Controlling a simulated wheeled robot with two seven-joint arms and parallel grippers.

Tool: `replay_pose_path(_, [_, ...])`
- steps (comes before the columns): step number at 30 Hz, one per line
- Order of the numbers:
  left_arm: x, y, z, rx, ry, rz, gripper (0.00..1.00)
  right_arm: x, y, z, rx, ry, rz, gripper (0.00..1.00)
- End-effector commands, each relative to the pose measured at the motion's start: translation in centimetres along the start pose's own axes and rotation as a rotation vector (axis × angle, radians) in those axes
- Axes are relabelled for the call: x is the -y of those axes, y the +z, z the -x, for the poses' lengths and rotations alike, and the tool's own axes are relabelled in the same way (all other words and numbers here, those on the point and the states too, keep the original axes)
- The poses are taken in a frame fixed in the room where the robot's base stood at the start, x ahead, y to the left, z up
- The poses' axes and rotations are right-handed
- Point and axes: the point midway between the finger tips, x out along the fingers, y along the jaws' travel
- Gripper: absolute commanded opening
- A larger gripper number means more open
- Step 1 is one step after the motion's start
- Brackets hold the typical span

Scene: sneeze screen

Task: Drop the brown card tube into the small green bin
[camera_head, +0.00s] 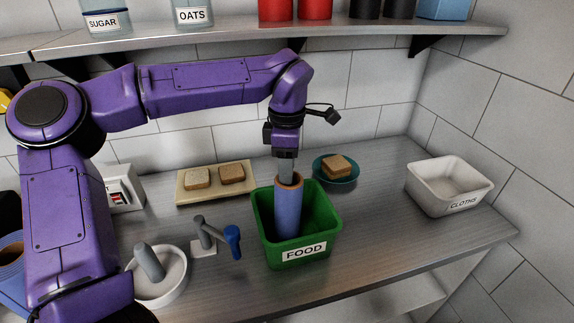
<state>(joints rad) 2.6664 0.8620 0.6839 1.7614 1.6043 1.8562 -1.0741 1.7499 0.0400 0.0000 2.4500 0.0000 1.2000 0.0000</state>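The card tube (288,212) is upright, with a brown rim and a blue-grey outer side. Its lower part is inside the green bin (266,235), which bears a FOOD label, and its lower end is hidden behind the front wall. My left gripper (287,172) points straight down at the tube's top rim and appears shut on it; the fingers are seen edge-on and partly hidden by the rim. My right gripper is not in view.
A board with bread slices (216,193) and a teal plate with bread (337,169) stand behind the bin. A white CLOTHS tub (449,188) is at the right. A tap-like grey and blue fixture (205,233) and a white mortar (160,280) are at the left. A shelf runs above.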

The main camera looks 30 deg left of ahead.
Motion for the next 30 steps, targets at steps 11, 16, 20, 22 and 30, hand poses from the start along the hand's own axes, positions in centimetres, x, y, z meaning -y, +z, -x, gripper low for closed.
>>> replay_pose_path(11, [0.0, 0.1, 2.6, 0.001, 0.005, 0.002, 0.40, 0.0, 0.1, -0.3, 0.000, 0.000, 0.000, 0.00])
replay_pose_path(16, [-0.1, 0.0, 6.9, 0.000, 0.005, 0.002, 0.40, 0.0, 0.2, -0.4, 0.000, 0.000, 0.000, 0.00])
replay_pose_path(20, [-0.1, 0.0, 9.3, 0.000, 0.003, 0.002, 0.40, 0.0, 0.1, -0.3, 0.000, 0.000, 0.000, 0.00])
replay_pose_path(22, [0.0, 0.0, 10.1, 0.000, 0.002, 0.001, 0.40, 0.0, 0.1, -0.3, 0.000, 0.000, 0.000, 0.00])
replay_pose_path(30, [0.0, 0.0, 10.6, 0.000, 0.000, 0.000, 0.40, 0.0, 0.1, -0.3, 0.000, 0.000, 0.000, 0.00])
